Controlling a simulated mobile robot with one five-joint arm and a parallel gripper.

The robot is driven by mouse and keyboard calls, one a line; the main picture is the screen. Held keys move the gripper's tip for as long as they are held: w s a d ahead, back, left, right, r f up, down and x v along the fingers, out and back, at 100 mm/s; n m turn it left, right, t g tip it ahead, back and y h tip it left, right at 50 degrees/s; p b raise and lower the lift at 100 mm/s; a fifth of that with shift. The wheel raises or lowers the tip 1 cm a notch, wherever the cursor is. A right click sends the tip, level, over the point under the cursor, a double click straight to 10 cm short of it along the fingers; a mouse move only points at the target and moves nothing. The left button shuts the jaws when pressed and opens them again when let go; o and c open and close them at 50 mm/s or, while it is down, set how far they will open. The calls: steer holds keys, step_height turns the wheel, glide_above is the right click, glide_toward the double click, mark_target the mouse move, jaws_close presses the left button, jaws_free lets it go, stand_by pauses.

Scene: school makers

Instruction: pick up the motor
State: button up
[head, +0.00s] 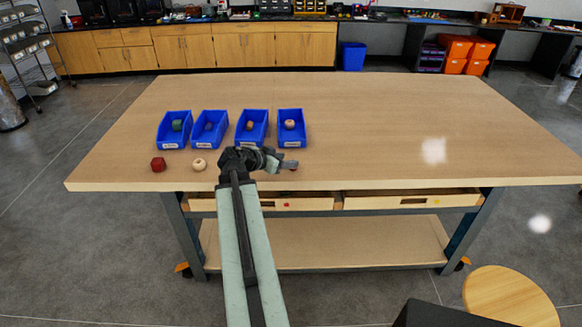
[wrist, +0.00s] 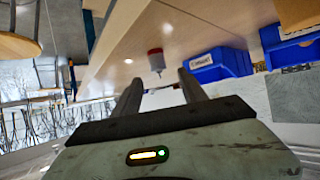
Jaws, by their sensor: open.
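A small red-and-pale cylinder with a thin pin (wrist: 156,61), which looks like the motor, is on the table in the wrist view. It appears beyond the gap between my fingertips and apart from them. In the head view only a small reddish bit (head: 293,168) shows beside the fingertips, near the table's front edge; the rest is hidden by my gripper. My gripper (head: 286,163) reaches over the front edge, low above the table and pointing right. In the wrist view my gripper (wrist: 159,79) has its two fingers spread with nothing between them.
Several blue bins (head: 173,143) stand in a row behind my gripper, each holding a small item. The right side of the table (head: 400,130) is clear. A stool (head: 510,297) stands front right.

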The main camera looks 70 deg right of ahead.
mark_target(293, 159)
steer(key=b+x, duration=0.1)
steer(key=x, duration=0.1)
steer(key=b+x, duration=0.1)
steer(key=x, duration=0.1)
steer(key=shift+f, duration=0.45)
steer(key=shift+s+d, duration=0.15)
steer(key=shift+d, duration=0.15)
steer(key=shift+a+r, duration=0.1)
jaws_close()
steer(key=shift+r, duration=0.1)
step_height(293, 159, up, 10)
steer(key=p, duration=1)
